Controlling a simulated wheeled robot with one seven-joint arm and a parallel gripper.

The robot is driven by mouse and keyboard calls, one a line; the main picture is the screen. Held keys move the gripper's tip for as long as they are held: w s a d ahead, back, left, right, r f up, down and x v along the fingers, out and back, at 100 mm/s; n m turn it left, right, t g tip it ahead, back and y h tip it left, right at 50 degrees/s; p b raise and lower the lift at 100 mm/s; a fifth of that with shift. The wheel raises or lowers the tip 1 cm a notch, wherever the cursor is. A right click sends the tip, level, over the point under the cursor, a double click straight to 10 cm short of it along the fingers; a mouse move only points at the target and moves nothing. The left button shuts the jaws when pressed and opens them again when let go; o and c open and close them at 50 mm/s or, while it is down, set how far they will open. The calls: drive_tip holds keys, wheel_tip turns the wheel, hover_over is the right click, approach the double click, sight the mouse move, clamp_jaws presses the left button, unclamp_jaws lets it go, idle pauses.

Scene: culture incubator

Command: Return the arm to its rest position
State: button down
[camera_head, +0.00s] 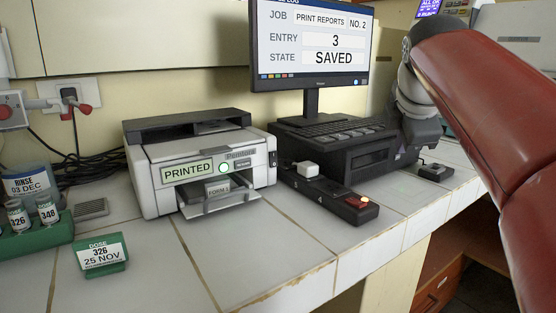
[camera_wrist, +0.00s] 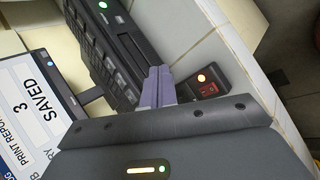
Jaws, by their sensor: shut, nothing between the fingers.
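My red arm (camera_head: 475,110) reaches in from the right in the head view, raised over the right end of the counter. Its dark grey hand, my gripper (camera_head: 410,150), hangs downward just right of the black keyboard unit (camera_head: 345,152) and hides part of it. In the wrist view the two purple-grey fingers of my gripper (camera_wrist: 159,80) are together with nothing between them. They show in front of the keyboard unit (camera_wrist: 105,45) and the tiled counter. I cannot tell how far they are above the surface.
The monitor (camera_head: 310,45) reads SAVED behind the keyboard unit. A printer (camera_head: 150,185) labelled PRINTED holds a sheet in its tray. A black switch strip (camera_head: 330,195) with a lit button lies near the front edge. A green vial rack (camera_head: 35,240) and dose card (camera_head: 102,255) stand left.

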drive_tip(key=s+a+f+m+g+y, duration=0.1)
drive_tip(key=s+a+f+m, duration=0.2)
drive_tip(key=s+f+m, duration=0.5)
drive_tip(key=s+a+f+m+g+y, duration=0.1)
drive_tip(key=s+a+f+m, duration=0.3)
drive_tip(key=s+f+m, duration=0.5)
drive_tip(key=s+f, duration=0.5)
drive_tip(key=f, duration=0.6)
drive_tip(key=shift+a+f, duration=0.2)
